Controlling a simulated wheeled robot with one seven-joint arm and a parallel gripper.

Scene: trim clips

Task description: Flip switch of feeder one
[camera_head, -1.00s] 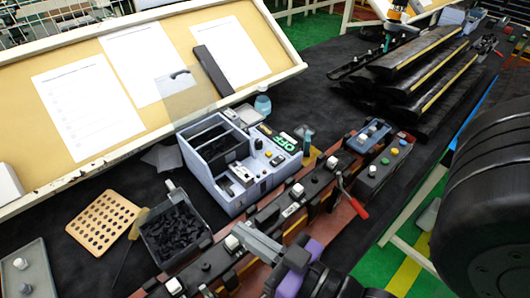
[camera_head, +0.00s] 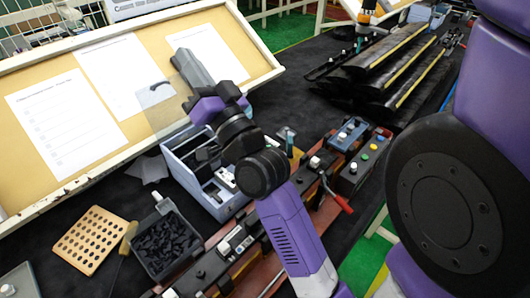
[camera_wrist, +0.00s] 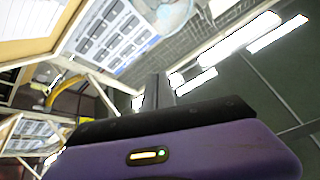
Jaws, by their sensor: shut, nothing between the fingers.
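A blue-grey feeder box (camera_head: 190,180) stands on the black bench, partly hidden behind my arm. Its panel with the switch and the green label is mostly covered by my arm, so I cannot tell the switch's position. My gripper (camera_head: 183,58) is raised above and behind the box, in front of the tilted board. Its fingers are together, empty, and point up and away. In the wrist view the closed fingers (camera_wrist: 158,90) show against wall charts and ceiling lights, and no feeder is visible there.
A bin of black clips (camera_head: 172,245) and a perforated tan board (camera_head: 90,240) lie left of the feeder. A rail fixture with a red-handled lever (camera_head: 338,196) and button boxes (camera_head: 362,150) are right. The tilted paper board (camera_head: 75,115) rises close behind my gripper.

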